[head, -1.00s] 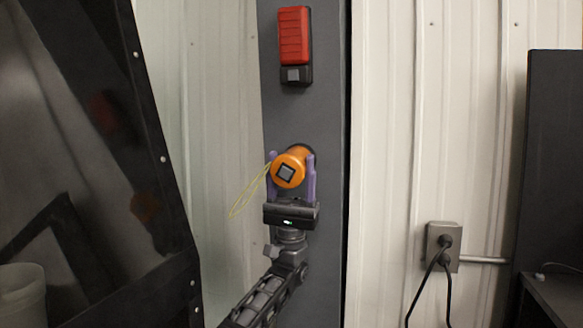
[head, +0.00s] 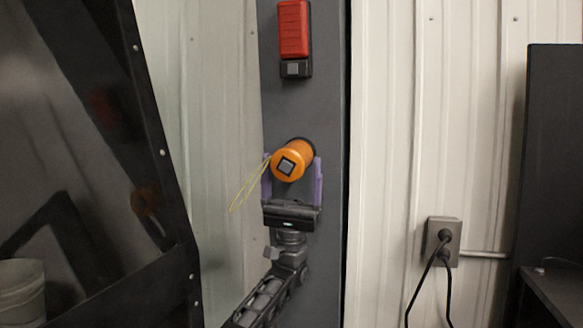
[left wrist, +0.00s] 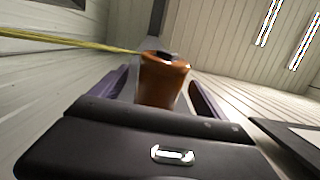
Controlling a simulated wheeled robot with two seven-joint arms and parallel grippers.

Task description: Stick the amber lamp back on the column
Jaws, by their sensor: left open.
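The amber lamp (head: 292,160) is an orange cylinder with a small grey square on its near end. It sits against the grey column (head: 305,110), and a dark round edge shows behind it. A thin yellow cord (head: 247,188) runs from its left side. My left gripper (head: 292,178) is open, with its purple fingers on both sides of the lamp and gaps beside it. In the left wrist view the lamp (left wrist: 163,80) stands between the spread fingers (left wrist: 165,85). My right gripper is not in view.
A red and black device (head: 294,35) is fixed higher on the column. An outlet with plugged-in cords (head: 443,240) and a dark cabinet (head: 555,150) are at the right.

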